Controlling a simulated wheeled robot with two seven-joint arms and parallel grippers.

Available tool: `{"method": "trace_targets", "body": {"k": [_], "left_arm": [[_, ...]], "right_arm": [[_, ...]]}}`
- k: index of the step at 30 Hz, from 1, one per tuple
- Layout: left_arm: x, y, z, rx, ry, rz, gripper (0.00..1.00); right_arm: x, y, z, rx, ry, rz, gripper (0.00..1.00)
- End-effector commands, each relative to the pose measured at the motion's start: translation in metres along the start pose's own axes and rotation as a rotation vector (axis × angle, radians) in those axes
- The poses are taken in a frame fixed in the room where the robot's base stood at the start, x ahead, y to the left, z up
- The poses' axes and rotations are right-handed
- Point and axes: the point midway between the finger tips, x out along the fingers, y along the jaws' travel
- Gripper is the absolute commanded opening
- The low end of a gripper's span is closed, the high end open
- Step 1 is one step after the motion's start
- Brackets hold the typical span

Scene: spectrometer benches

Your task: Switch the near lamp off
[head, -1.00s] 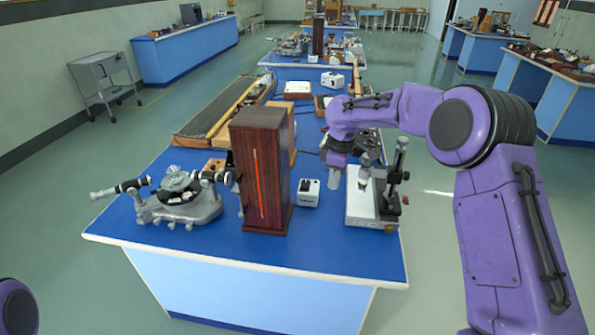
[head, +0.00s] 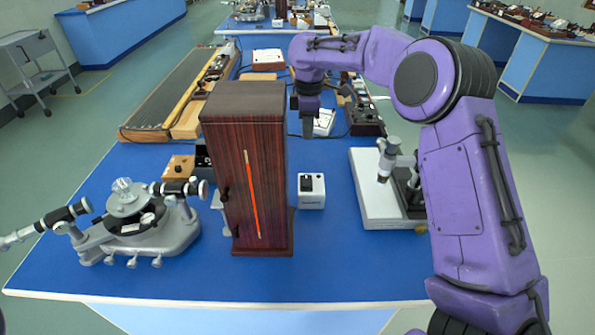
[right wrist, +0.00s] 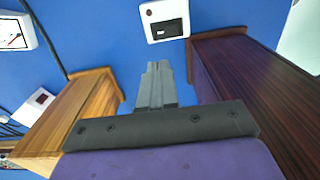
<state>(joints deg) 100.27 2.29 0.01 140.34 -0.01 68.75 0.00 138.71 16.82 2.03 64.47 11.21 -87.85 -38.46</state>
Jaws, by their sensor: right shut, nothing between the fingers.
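The near lamp is a tall dark-wood housing (head: 226,190) with a glowing orange slit, upright on the blue bench; its side shows at the right of the wrist view (right wrist: 255,75). A small white box with a black switch (head: 311,191) stands just right of the lamp, and it also shows at the top of the wrist view (right wrist: 164,20). My right gripper (head: 307,127) is shut and empty, pointing down above the bench, beyond the switch box in the head view. Its fingertips (right wrist: 156,68) appear apart from the box. My left gripper is out of view.
A grey spectrometer (head: 135,222) stands left of the lamp. A microscope-like instrument on a white base (head: 372,195) stands right of the switch box. A light wooden box (right wrist: 70,115) is at the wrist view's left. The bench's front strip is clear.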

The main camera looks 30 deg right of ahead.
Motion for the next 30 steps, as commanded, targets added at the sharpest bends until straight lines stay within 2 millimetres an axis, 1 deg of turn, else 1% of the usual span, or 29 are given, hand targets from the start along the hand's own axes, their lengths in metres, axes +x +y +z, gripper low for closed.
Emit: {"method": "trace_targets", "body": {"k": [1,2,12,14,16,20,27,30], "left_arm": [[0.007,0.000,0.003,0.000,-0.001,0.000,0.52],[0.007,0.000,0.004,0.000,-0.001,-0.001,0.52],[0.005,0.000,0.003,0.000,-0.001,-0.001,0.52],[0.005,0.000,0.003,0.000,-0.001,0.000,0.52],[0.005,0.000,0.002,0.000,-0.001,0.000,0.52],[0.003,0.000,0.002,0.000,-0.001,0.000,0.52],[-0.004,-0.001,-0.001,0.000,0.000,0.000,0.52],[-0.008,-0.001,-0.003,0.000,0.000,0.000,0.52]], "right_arm": [[0.007,0.000,-0.001,-0.001,0.000,0.001,0.00],[0.008,0.000,-0.002,-0.002,0.000,0.001,0.00],[0.007,0.001,-0.002,-0.001,0.000,0.000,0.00],[0.010,0.001,-0.001,-0.001,-0.001,-0.001,0.00],[0.017,0.000,-0.001,0.000,-0.002,-0.002,0.00],[0.041,0.000,0.000,0.001,-0.002,-0.004,0.00],[0.093,0.000,0.001,0.002,-0.002,-0.004,0.00],[0.113,0.000,0.001,0.002,-0.002,-0.003,0.00]]}}
